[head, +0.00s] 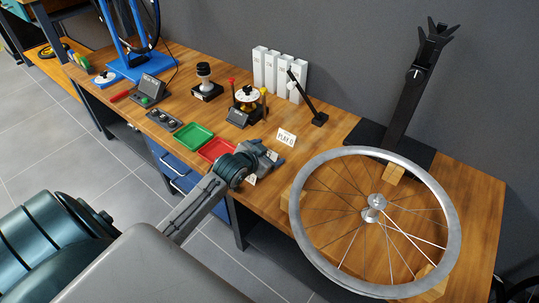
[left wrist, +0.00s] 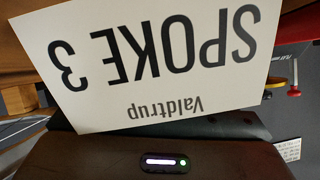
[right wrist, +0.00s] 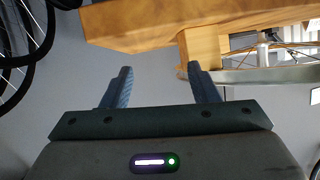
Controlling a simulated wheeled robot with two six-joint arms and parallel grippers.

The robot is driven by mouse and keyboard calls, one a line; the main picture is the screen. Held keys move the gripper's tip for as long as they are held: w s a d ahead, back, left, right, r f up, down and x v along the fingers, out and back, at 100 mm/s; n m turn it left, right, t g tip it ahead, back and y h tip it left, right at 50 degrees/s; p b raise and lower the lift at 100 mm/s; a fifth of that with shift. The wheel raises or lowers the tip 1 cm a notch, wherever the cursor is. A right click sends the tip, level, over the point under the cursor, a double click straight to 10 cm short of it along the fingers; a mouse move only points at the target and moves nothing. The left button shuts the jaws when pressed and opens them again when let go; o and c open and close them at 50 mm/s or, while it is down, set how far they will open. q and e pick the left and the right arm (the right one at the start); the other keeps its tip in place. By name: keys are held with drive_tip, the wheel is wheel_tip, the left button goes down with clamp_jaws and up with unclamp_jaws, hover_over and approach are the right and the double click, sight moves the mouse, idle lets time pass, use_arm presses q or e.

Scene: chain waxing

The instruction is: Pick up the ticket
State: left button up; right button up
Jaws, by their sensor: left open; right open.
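The ticket, a white card reading "SPOKE 3" and "Valdtrup", appears large and upside down in the left wrist view (left wrist: 150,95). It is very close to that camera and hides the fingers of my left gripper. In the head view my left gripper (head: 264,160) is open, low over the bench beside the red tray; only small white patches show around it, and I cannot tell which is the ticket. I cannot tell whether the fingers touch the card. My right gripper (right wrist: 160,84) is open and empty, below a wooden edge in the right wrist view.
The wooden bench (head: 480,215) holds a spoked wheel (head: 374,202) on wooden blocks at right. A "PLAY 0" card (head: 287,137) stands behind my left gripper. Green (head: 187,136) and red (head: 215,149) trays lie to its left. A dial gauge stand (head: 248,99) and white upright blocks (head: 280,71) stand behind.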

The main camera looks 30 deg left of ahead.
use_arm(q)
drive_tip(key=c, duration=0.7)
drive_tip(key=shift+c, duration=0.2)
drive_tip(key=shift+r, duration=0.2)
